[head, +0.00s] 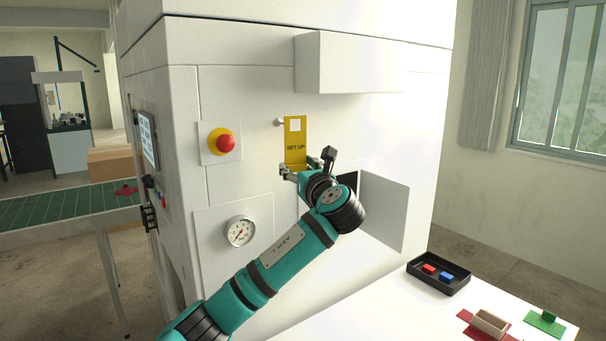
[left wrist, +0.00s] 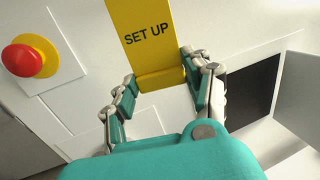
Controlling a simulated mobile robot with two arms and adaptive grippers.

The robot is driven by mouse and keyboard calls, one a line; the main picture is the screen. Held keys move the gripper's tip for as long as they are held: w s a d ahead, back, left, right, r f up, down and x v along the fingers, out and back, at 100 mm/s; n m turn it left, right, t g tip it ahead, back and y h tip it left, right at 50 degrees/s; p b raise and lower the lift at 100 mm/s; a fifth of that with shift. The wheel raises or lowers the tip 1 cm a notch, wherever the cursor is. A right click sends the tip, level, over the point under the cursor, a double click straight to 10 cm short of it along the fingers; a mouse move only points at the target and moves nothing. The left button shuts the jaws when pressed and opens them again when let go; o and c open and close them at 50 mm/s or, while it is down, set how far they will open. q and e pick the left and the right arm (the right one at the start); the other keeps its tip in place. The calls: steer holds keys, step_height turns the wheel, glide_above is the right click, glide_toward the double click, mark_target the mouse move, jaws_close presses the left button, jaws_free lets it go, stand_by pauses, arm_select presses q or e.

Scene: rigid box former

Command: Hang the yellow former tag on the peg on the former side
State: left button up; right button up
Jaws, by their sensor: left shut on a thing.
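The yellow former tag (head: 295,151) is upright, with "SET UP" on it and a pale square opening near its top. My left gripper (head: 300,167) is shut on the tag's lower end. In the left wrist view the tag (left wrist: 148,35) stands up between the two fingers of the gripper (left wrist: 160,85). The peg (head: 280,122) sticks out of the white former side, just left of the tag's top in the head view. I cannot tell how far the tag is from the wall. My right gripper is in neither view.
A red stop button (head: 225,143) on a yellow base and a gauge (head: 240,231) sit left of the tag. An open hatch door (head: 384,212) and a protruding box (head: 349,62) are near the arm. A black tray (head: 440,288) stands on the white table.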

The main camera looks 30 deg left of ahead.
arm_select(q)
steer(key=shift+a, duration=0.25)
steer(key=shift+w+a, duration=0.1)
steer(key=shift+a, duration=0.05)
steer(key=shift+w+a+f+b, duration=0.1)
steer(key=shift+w+a+b, duration=0.15)
steer(key=shift+a, duration=0.15)
steer(key=shift+w+a+f+b, duration=0.15)
steer(key=shift+a+b, duration=0.1)
steer(key=shift+a, duration=0.15)
steer(key=shift+w+a+b, duration=0.2)
steer(key=shift+a+b, duration=0.3)
steer(key=shift+a, duration=0.1)
steer(key=shift+w+a+f+p, duration=0.3)
steer(key=shift+a+p, duration=0.3)
steer(key=shift+p, duration=0.3)
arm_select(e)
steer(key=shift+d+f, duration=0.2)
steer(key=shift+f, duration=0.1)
